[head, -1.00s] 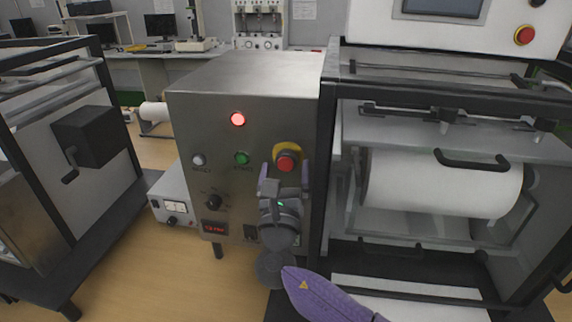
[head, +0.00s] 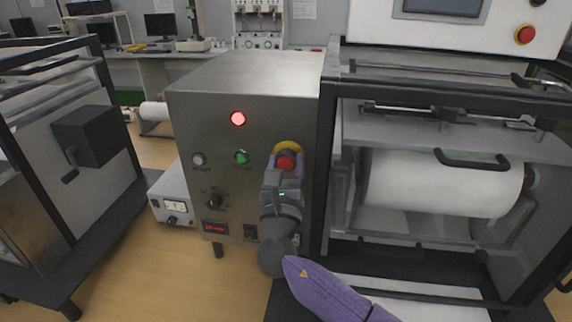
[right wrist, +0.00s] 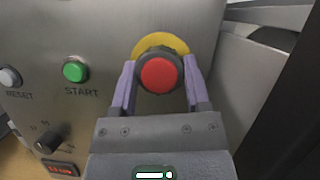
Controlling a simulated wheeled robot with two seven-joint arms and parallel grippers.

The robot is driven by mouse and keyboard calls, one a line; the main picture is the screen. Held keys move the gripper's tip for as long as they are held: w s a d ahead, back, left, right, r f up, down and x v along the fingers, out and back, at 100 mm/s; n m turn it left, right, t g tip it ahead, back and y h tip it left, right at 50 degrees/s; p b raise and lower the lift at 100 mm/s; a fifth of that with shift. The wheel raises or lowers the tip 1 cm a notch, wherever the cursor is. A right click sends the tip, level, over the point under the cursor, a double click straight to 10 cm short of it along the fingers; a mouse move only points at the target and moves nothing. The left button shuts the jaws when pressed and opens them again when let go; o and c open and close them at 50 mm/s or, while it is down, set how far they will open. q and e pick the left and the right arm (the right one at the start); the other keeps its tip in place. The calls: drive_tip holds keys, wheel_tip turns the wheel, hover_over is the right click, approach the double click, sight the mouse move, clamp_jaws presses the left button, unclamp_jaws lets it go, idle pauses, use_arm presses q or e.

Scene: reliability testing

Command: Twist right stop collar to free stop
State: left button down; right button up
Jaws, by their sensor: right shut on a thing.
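The red stop button (head: 286,162) with its dark collar and yellow backing ring (head: 288,147) is on the right side of the steel control box front (head: 262,105). In the right wrist view the red button (right wrist: 160,75) sits between the two purple fingers, with the dark collar (right wrist: 183,52) around it. My right gripper (head: 285,162) is shut on the stop collar, one finger on each side. The right wrist view shows the same gripper (right wrist: 160,85) reaching the collar from below. My left gripper is not in view.
A green START button (head: 242,157), a white RESET button (head: 198,159), a black knob (head: 213,201) and a lit red lamp (head: 238,119) share the panel. A machine with a white roll (head: 440,185) stands close on the right. A small meter box (head: 172,205) stands at left.

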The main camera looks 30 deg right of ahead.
drive_tip(key=shift+f+m+g+h+b, duration=0.2)
drive_tip(key=shift+m+g+h+b, duration=0.3)
drive_tip(key=shift+m+h+b, duration=0.85)
drive_tip(key=m+g, duration=0.1)
drive_tip(key=m, duration=0.3)
drive_tip(key=shift+w+a+h+b, duration=0.1)
drive_tip(key=shift+h+b, duration=0.15)
drive_tip(key=shift+b, duration=0.15)
drive_tip(key=m+g+h+b, duration=0.1)
drive_tip(key=m, duration=0.2)
drive_tip(key=shift+r+g, duration=0.1)
drive_tip(key=shift+g, duration=0.2)
drive_tip(key=shift+m+g+b, duration=0.3)
drive_tip(key=shift+m, duration=0.65)
drive_tip(key=shift+r+m, duration=0.1)
drive_tip(key=shift+m, duration=0.3)
